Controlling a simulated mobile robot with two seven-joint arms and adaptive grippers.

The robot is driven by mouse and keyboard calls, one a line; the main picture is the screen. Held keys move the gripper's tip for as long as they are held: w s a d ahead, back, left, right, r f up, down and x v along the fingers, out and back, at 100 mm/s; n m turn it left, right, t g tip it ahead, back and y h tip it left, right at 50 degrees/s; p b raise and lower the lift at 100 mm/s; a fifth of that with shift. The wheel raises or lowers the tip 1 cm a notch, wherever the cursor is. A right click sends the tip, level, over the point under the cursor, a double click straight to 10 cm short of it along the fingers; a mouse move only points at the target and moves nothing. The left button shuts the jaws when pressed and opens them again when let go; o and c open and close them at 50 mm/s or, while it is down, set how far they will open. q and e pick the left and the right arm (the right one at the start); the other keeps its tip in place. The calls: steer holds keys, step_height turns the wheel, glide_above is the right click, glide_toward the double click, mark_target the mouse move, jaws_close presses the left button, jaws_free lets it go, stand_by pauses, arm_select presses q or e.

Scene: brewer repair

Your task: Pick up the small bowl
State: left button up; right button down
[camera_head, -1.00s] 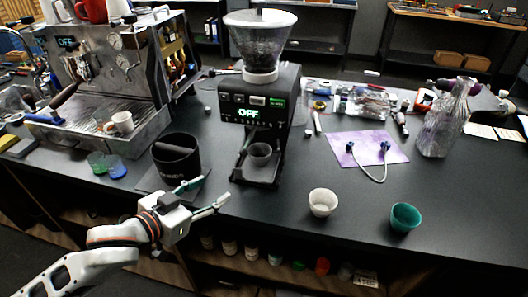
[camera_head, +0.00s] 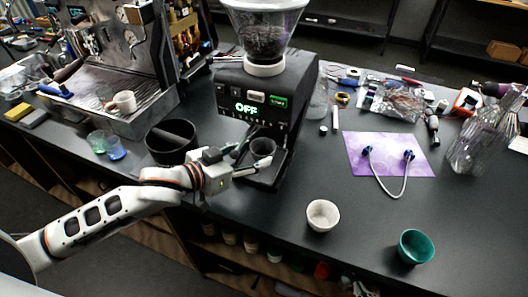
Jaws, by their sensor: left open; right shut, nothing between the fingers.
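A small dark grey bowl (camera_head: 262,148) stands upright on the grinder's tray, under its spout. My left gripper (camera_head: 250,161) is open, with its fingertips close to the left side of this bowl. I cannot tell whether they touch it. A small white bowl (camera_head: 322,216) stands upright on the black counter to the right. A teal bowl (camera_head: 416,247) stands further right, near the front edge. My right gripper is not in view.
The grinder (camera_head: 262,105) with its clear hopper rises behind my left gripper. A black knock box (camera_head: 171,144) stands close to its left. A purple mat (camera_head: 388,155) with a blue-ended cable lies to the right. The counter around the white bowl is clear.

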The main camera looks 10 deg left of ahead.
mark_target(270, 148)
arm_select(q)
steer(key=x, duration=0.4)
steer(key=shift+w+d+f, duration=0.15)
steer(key=shift+d+f, duration=0.05)
steer(key=c, duration=0.9)
steer(key=shift+r, duration=0.1)
